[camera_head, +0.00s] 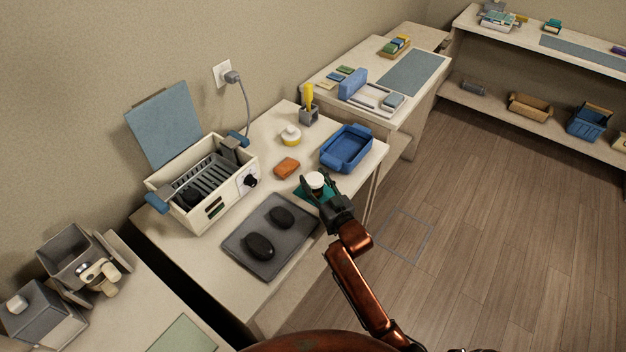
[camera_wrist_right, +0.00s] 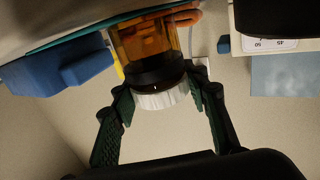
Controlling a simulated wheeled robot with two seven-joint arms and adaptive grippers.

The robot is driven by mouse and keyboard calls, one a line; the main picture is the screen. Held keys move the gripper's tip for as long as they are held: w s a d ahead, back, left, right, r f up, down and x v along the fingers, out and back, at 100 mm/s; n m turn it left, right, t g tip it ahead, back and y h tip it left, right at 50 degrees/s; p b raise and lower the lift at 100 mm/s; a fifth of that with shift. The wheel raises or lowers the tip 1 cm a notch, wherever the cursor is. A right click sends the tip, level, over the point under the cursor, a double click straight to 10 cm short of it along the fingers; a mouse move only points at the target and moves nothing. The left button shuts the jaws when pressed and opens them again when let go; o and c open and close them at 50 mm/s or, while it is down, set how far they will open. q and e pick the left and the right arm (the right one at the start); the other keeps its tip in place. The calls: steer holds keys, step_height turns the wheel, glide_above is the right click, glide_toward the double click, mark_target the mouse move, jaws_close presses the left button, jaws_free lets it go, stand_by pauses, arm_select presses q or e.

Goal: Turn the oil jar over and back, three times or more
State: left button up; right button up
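The oil jar has amber glass, a dark band and a white lid. In the head view its white lid (camera_head: 315,180) shows over a teal mat (camera_head: 302,193) near the table's front edge. In the right wrist view the amber jar (camera_wrist_right: 145,42) stands on the mat, with the view turned upside down. My right gripper (camera_head: 320,187) is around the lid end, one finger on each side. In the wrist view its fingers (camera_wrist_right: 160,88) look spread, with slim gaps beside the lid. The jar's lower part is hidden in the head view. My left gripper is not in view.
A dark tray (camera_head: 238,252) with two black stones lies left of the jar.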

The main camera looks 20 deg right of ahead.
steer(key=o, duration=0.5)
steer(key=shift+c, duration=0.2)
